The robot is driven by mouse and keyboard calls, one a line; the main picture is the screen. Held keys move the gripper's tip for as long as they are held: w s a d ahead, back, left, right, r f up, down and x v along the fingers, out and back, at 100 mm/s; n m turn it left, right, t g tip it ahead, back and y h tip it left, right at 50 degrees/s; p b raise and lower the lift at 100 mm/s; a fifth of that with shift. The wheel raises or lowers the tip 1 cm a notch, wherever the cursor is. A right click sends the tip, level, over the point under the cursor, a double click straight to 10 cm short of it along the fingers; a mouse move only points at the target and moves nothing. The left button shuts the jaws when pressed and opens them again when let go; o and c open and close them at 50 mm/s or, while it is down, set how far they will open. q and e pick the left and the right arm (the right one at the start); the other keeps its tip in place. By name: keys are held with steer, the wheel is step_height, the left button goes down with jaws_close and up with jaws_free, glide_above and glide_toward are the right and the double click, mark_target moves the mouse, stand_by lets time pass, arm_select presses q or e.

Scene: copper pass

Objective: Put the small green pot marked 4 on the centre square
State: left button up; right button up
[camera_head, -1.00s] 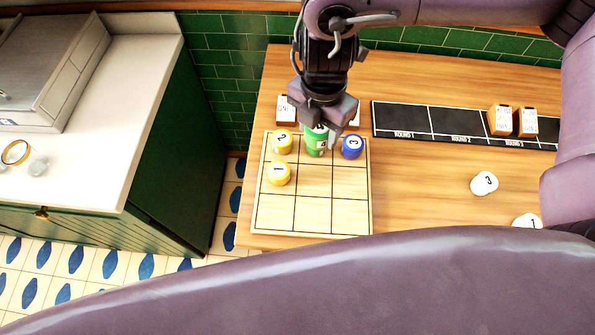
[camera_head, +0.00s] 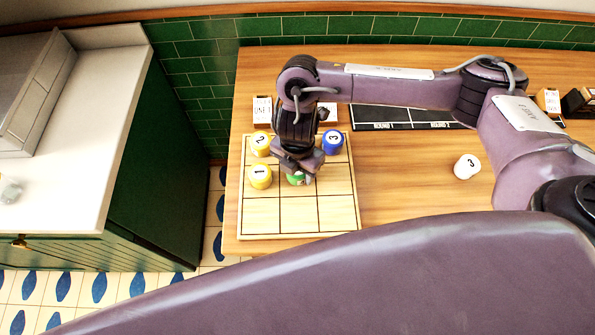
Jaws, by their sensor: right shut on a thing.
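The small green pot (camera_head: 296,179) is at the centre square of the wooden grid board (camera_head: 281,217), mostly hidden under my right gripper (camera_head: 297,172). My right gripper is shut on it from above. I cannot tell whether the pot touches the board. Its number is hidden now. A yellow pot marked 2 (camera_head: 260,143) stands on the far left square. A yellow pot marked 1 (camera_head: 261,176) stands on the middle left square. A blue pot marked 3 (camera_head: 332,142) stands on the far right square. My left gripper does not show.
A white pot marked 3 (camera_head: 467,166) stands on the table (camera_head: 410,180) right of the board. A black strip with marked sections (camera_head: 400,117) lies behind. Small cards (camera_head: 262,108) stand behind the board. The board's near row and right column below the blue pot are empty.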

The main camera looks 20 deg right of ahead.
steer(key=shift+f, duration=0.65)
steer(key=shift+f, duration=0.15)
steer(key=o, duration=1.1)
steer(key=shift+c, duration=0.2)
